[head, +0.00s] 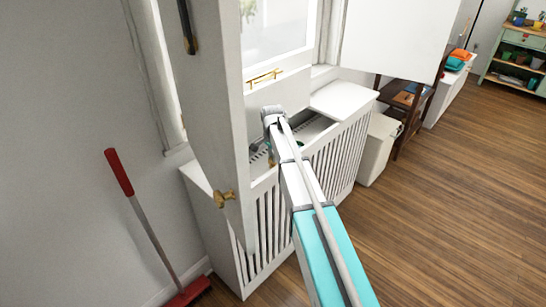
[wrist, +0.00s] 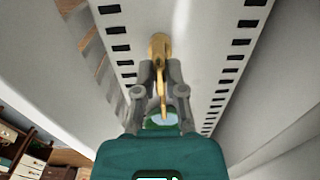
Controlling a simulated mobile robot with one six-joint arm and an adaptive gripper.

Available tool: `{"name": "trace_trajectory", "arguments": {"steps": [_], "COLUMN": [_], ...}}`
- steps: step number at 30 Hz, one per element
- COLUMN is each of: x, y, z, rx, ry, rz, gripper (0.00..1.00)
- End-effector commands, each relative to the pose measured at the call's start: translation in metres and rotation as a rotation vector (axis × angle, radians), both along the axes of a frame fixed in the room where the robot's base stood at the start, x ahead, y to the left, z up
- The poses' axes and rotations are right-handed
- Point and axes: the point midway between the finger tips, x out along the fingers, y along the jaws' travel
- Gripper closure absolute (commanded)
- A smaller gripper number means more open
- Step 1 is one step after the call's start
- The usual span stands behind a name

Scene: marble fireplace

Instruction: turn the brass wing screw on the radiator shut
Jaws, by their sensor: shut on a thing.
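The brass wing screw (wrist: 160,48) shows in the wrist view at the top middle, set against a pale surface with rows of dark slots. Its thin flat wing points down the picture between my fingers. My gripper (wrist: 160,72) has its two grey fingers closed on the wing, one on each side. In the head view my arm reaches into the opening in the top of the white slatted radiator cover (head: 330,160). The screw cannot be made out there, and my gripper's fingertips are hidden.
A white door or casement edge (head: 215,110) with a brass knob (head: 225,198) stands close left of my arm. A red-handled broom (head: 150,230) leans at the left wall. A pale bin (head: 378,150) stands right of the cover. The wooden floor (head: 450,200) at right is clear.

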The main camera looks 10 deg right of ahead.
Motion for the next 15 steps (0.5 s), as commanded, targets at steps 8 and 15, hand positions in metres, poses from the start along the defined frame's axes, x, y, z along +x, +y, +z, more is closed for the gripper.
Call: {"name": "trace_trajectory", "arguments": {"steps": [8,15], "x": [0.001,0.0008], "y": [0.0013,0.0011], "z": [0.0,0.0], "rx": [0.003,0.003], "ry": [-0.002,-0.002], "rz": [-0.003,-0.002], "gripper": [1.0,0.52]}}
